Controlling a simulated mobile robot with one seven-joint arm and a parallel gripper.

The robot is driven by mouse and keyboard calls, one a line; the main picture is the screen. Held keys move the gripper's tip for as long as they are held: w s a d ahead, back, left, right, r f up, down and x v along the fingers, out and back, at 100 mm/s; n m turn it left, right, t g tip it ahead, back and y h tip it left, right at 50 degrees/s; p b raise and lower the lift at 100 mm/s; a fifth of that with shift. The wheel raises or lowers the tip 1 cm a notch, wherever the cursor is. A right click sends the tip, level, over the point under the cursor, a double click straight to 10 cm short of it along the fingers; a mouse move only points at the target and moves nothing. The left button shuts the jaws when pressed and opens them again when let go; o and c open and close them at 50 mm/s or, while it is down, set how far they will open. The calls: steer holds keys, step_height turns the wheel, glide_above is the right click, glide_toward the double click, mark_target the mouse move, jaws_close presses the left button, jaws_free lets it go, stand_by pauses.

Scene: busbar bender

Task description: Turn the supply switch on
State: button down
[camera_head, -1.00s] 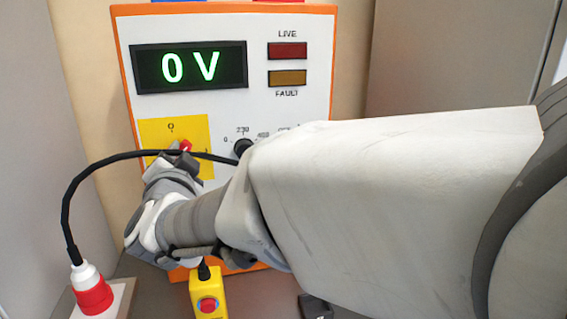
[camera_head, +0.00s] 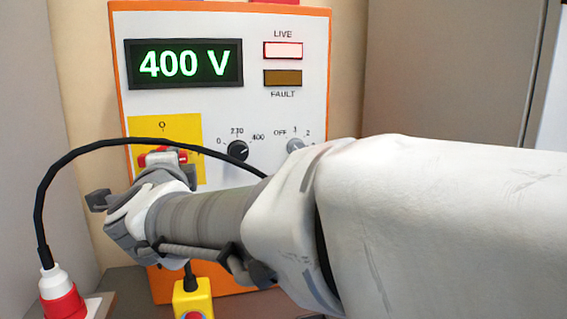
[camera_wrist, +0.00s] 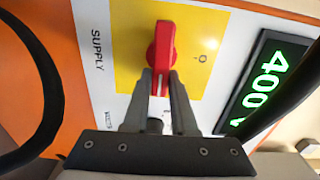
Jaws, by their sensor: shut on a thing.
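The red supply switch handle (camera_head: 150,158) sits on a yellow plate (camera_head: 143,125) on the orange-framed white panel. It lies sideways, across from the O mark above it. In the wrist view the handle (camera_wrist: 164,38) stands along the picture, with SUPPLY printed to its left. My gripper (camera_wrist: 161,80) has its two fingers closed on the near end of the handle; it also shows in the head view (camera_head: 166,156), partly hiding the handle. The display (camera_head: 184,64) reads 400 V in green. The LIVE lamp (camera_head: 283,50) is lit pale; the FAULT lamp (camera_head: 283,78) is dark amber.
A black cable arches in front of the panel to a red and white plug (camera_head: 60,297) at lower left. A yellow box (camera_head: 192,296) with a red button hangs below my wrist. A black selector knob (camera_head: 238,151) points toward 400. My arm covers the lower right.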

stand_by(0.4)
steer(key=c, duration=0.7)
jaws_free()
steer(key=shift+s, duration=0.1)
